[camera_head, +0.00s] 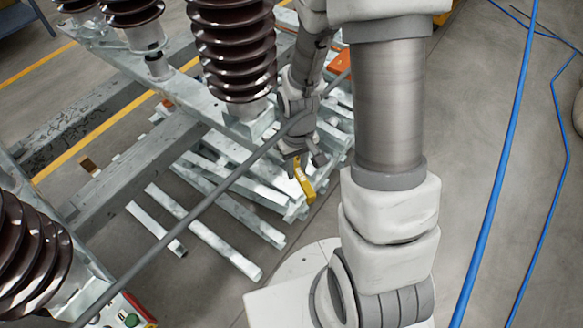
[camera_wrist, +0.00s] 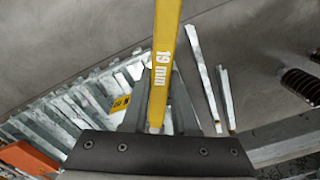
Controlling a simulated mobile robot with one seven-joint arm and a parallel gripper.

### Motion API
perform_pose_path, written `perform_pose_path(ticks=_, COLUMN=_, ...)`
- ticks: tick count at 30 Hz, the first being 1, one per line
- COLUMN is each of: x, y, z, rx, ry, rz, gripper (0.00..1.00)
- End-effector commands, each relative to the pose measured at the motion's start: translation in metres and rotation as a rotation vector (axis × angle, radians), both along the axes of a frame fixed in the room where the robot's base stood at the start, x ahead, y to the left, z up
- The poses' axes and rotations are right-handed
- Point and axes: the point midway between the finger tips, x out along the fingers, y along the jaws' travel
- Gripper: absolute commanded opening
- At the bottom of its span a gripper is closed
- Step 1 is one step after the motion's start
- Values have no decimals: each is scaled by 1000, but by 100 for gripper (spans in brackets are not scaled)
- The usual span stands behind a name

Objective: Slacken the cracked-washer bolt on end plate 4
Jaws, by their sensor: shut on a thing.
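My gripper (camera_head: 303,161) is shut on a yellow 19 mm spanner (camera_wrist: 163,62). In the wrist view the spanner runs up from between the grey fingers and out of the top edge. In the head view the yellow spanner (camera_head: 304,182) slants down from my gripper, above or beside the right end of a set of galvanised metal bars (camera_head: 226,203). I cannot tell whether it touches them. A yellow tag (camera_wrist: 121,103) with partly hidden lettering shows beside the fingers. I cannot make out end plate 4, a bolt or a cracked washer.
Brown ribbed insulators (camera_head: 235,50) stand on the steel frame (camera_head: 140,155). A control box with a green button (camera_head: 132,320) is at the lower left. An orange part (camera_wrist: 28,158) lies left of my gripper. Blue cables (camera_head: 499,165) cross the clear floor at right.

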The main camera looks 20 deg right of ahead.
Motion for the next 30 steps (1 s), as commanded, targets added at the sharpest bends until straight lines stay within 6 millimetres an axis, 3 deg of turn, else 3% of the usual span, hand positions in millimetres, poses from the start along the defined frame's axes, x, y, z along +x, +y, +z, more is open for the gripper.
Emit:
perform_pose_path(ticks=8, x=0, y=0, z=5, rx=0, ry=-1, rz=-2, gripper=0)
perform_pose_path(ticks=30, x=0, y=0, z=64, rx=0, ry=-1, rz=-4, gripper=0)
